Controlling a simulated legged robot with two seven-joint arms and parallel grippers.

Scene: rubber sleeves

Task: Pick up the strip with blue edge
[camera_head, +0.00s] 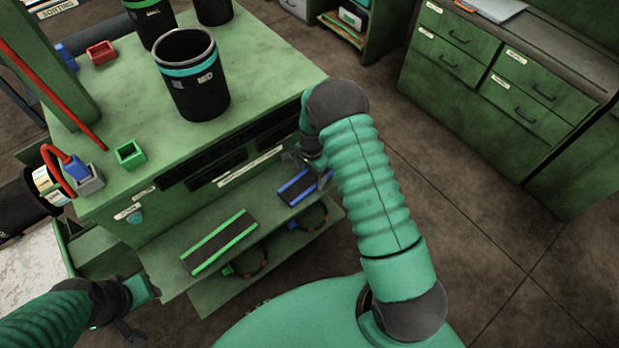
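The strip with blue edges (297,188) is dark in the middle and lies on the green pull-out shelf (185,228), near its right end. My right gripper (318,176) is right at the strip's right end and hides part of it. Its fingers are small and dark here, so I cannot tell whether they touch the strip or are open or shut. A longer strip with green edges (220,241) lies to the left on the same shelf. My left gripper (132,318) is low at the left, off the shelf's front left corner, and its fingers are unclear.
A green cabinet top (260,75) above the shelf carries a black bin (193,88) marked MID, more bins, a small green box (130,153) and a red box (101,53). Drawers (495,85) stand at right; the floor between is clear.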

